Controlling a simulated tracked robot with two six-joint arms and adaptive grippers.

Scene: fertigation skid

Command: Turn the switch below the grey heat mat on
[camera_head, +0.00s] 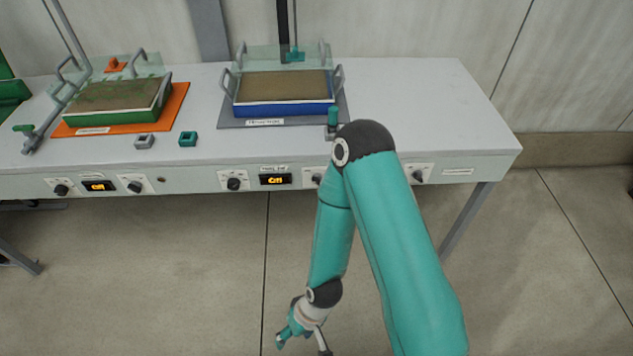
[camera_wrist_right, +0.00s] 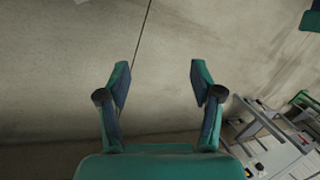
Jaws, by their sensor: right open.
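The grey heat mat (camera_head: 305,121) lies on the bench under a blue tray (camera_head: 285,109) of brown soil. On the bench front below it are a dark knob (camera_head: 233,184), a small lit display (camera_head: 275,180) and another knob (camera_head: 317,179) partly hidden by my right arm. I cannot tell which way the knobs are set. My right gripper (camera_head: 302,343) hangs low over the floor, well below and in front of the bench. In the right wrist view the same gripper (camera_wrist_right: 160,78) is open and empty, with bare floor between its fingers. My left gripper is not in view.
An orange mat (camera_head: 179,100) with a green tray (camera_head: 122,121) lies to the left, with its own knobs and display below. Another knob (camera_head: 418,175) sits right of my arm. A small grey block (camera_head: 144,141) and teal block (camera_head: 188,138) lie near the bench edge.

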